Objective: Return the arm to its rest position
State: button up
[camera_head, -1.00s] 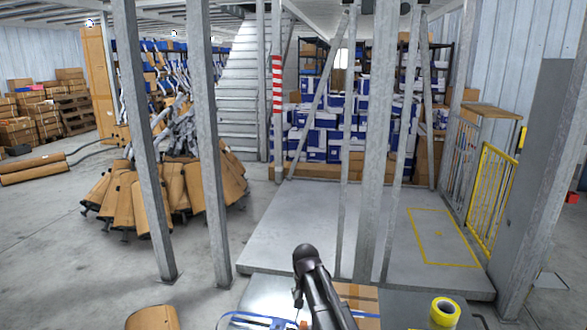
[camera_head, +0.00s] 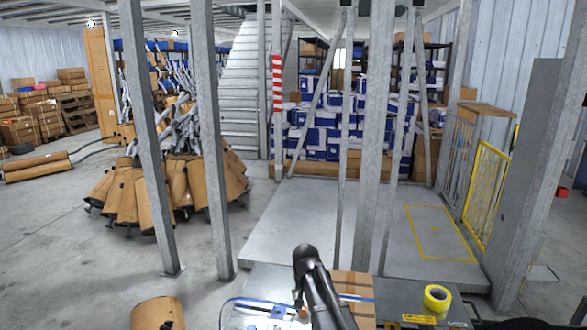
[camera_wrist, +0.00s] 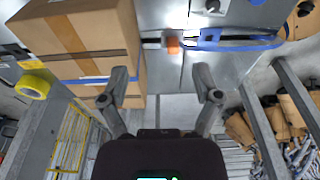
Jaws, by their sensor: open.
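My arm shows at the bottom middle of the head view, folded with its dark elbow upward, and its gripper is out of sight there. In the wrist view my gripper (camera_wrist: 161,85) has its two dark fingers spread wide apart with nothing between them. Beyond the fingers lies a grey metal work surface (camera_wrist: 165,72). The fingers appear clear of the nearby boxes, though the left one overlaps them in the picture.
Cardboard boxes (camera_wrist: 85,35) stand close on the left in the wrist view. A yellow tape roll (camera_head: 437,297) lies on the bench. Steel posts (camera_head: 209,150) rise ahead. Wrapped mufflers (camera_head: 165,190) are piled at left; a yellow gate (camera_head: 487,195) stands at right.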

jog(key=s+d+f+n+g+b, duration=0.1)
jog(key=s+d, duration=0.5)
jog(key=s, duration=0.4)
jog(key=s+d+f+n+b, duration=0.1)
jog(key=s+d+f+b, duration=0.1)
jog(key=s+d, duration=0.5)
jog(key=s, duration=0.4)
jog(key=shift+s+d+g, duration=0.15)
jog(key=shift+s+g, duration=0.05)
jog(key=shift+g, duration=0.2)
jog(key=shift+f, duration=0.1)
dwell(2.1)
